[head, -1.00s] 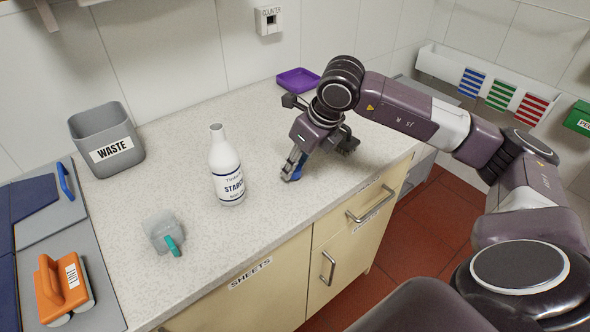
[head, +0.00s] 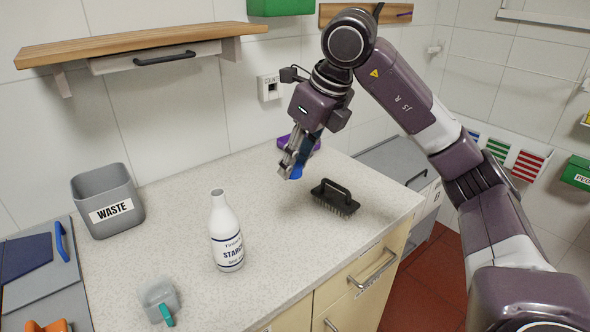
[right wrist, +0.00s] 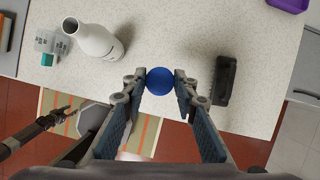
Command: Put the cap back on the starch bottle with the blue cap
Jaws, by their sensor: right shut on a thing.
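The white starch bottle (head: 226,238) stands upright and uncapped on the counter, left of my right gripper. It also shows in the right wrist view (right wrist: 92,42), at the upper left. My right gripper (head: 291,172) is shut on the blue cap (head: 296,173) and holds it raised above the counter, to the right of the bottle and higher than its mouth. In the right wrist view the cap (right wrist: 159,81) sits between the two fingertips. My left gripper does not clearly show in the head view.
A black brush (head: 334,198) lies right of the bottle. A grey waste bin (head: 105,199) stands at the back left, a small cup with a teal handle (head: 158,297) at the front. A purple tray (head: 312,143) is behind the gripper. A wooden shelf (head: 140,43) hangs above.

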